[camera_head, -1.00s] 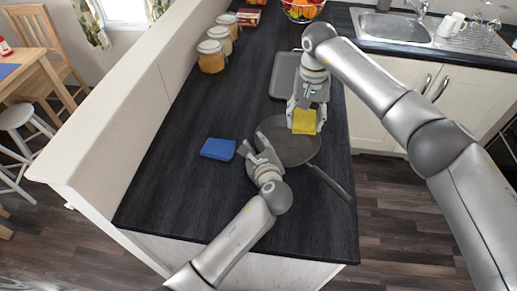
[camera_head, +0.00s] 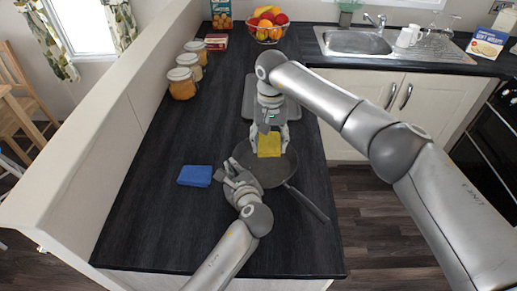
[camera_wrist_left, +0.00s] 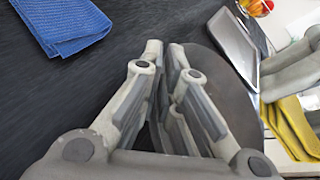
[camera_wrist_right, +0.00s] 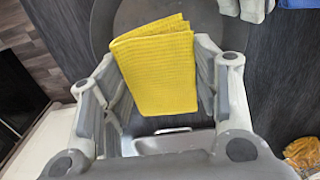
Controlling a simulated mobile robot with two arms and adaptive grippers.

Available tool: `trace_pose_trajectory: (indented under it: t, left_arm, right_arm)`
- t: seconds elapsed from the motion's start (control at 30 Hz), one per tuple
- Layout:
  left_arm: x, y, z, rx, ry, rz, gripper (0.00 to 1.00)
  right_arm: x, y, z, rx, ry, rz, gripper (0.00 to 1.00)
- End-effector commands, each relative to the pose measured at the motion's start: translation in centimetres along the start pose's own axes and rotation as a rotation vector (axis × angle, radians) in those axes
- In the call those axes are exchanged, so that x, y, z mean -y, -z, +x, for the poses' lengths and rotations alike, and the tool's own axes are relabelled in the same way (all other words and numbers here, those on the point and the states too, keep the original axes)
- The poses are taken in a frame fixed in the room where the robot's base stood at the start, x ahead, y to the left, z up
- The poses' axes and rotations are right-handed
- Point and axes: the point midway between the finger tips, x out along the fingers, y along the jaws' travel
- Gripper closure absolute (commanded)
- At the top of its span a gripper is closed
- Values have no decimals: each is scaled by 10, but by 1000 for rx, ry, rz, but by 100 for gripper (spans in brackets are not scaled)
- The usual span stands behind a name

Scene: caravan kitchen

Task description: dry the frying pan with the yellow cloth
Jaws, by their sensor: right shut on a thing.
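The dark round frying pan (camera_head: 277,178) lies on the black counter, its handle pointing toward the lower right. My right gripper (camera_head: 268,139) is shut on the folded yellow cloth (camera_head: 269,147), over the far part of the pan. In the right wrist view the cloth (camera_wrist_right: 160,65) lies between the fingers with the pan behind it; I cannot tell whether it touches the pan. My left gripper (camera_head: 230,170) is at the pan's left edge. In the left wrist view its fingers (camera_wrist_left: 165,50) are close together with a narrow gap, and the pan (camera_wrist_left: 215,75) is beside them.
A folded blue cloth (camera_head: 195,175) lies left of the pan. A grey tray (camera_head: 249,95) is behind the pan, partly hidden by my right arm. Several jars (camera_head: 182,84) stand along the left wall, a fruit bowl (camera_head: 266,33) at the back. The counter's near left is clear.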

Motion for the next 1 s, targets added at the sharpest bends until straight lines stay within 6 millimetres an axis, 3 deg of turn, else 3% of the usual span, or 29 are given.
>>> trace_pose_trajectory:
  t: [0.17,1.0]
  left_arm:
    - [-2,2,0,-4,-3,4,100]
    - [-2,3,0,-6,-4,5,100]
  right_arm:
    - [11,-1,8,-3,-2,4,66]
    - [12,-1,65,-1,0,4,66]
